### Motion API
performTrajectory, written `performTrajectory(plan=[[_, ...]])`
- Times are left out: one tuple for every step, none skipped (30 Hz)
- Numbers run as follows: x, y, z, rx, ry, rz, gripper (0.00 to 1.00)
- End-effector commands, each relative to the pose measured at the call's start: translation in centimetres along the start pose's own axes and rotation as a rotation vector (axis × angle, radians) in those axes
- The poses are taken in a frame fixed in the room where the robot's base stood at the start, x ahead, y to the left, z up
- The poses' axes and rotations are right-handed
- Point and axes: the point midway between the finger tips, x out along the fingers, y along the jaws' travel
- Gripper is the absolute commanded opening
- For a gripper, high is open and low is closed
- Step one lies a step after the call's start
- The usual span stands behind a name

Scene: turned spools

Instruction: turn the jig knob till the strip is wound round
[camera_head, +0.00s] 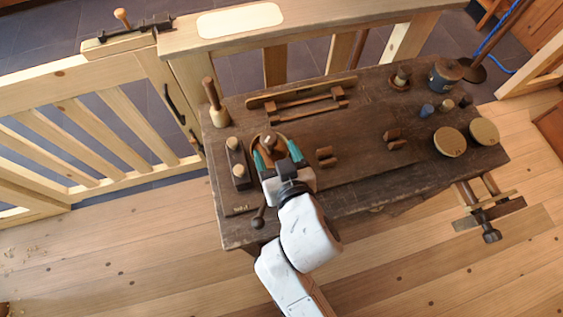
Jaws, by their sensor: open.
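The jig appears as a round brown piece (282,138) at the left part of the dark workbench (345,187). A small pale knob (268,140) shows at its middle. A brown band, perhaps the strip, curves along the round piece's edge; I cannot tell how far it is wound. My gripper (277,154) reaches in from the front with its two teal fingers apart. The fingers are over the near part of the jig, one to each side of the knob's line. I cannot tell whether they touch it. My gripper hides the jig's near side.
A dark block with pale pegs (238,163) stands just left of the jig, and a mallet (215,103) behind it. A wooden rack (305,103) lies behind. Small brown spools (326,157) and round pale discs (449,142) are to the right. The bench's middle front is clear.

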Motion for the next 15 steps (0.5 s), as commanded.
performTrajectory(plan=[[-1.0,-0.1,0.1,0.003,-0.001,-0.002,0.69],[-1.5,-0.1,0.1,0.002,-0.001,-0.002,0.69],[-2.0,-0.1,0.1,0.001,-0.001,-0.002,0.69],[-2.4,-0.1,0.1,0.001,-0.001,-0.002,0.69],[-2.8,-0.1,0.1,0.001,-0.001,-0.002,0.69],[-3.1,-0.1,0.1,0.002,-0.001,-0.002,0.69],[-3.4,-0.1,0.1,0.001,-0.001,-0.001,0.69],[-3.6,0.0,0.1,0.001,-0.001,-0.001,0.69],[-3.8,0.0,0.1,0.001,-0.001,-0.001,0.69],[-3.9,0.0,0.1,0.001,-0.001,-0.001,0.69],[-3.9,0.0,0.1,0.001,-0.001,0.000,0.69],[-4.0,0.0,0.1,0.000,-0.001,0.000,0.69],[-4.0,0.0,0.1,0.000,-0.001,0.000,0.69],[-4.0,0.0,0.1,0.000,-0.001,0.000,0.69],[-4.0,0.0,0.0,0.000,-0.001,0.000,0.69]])
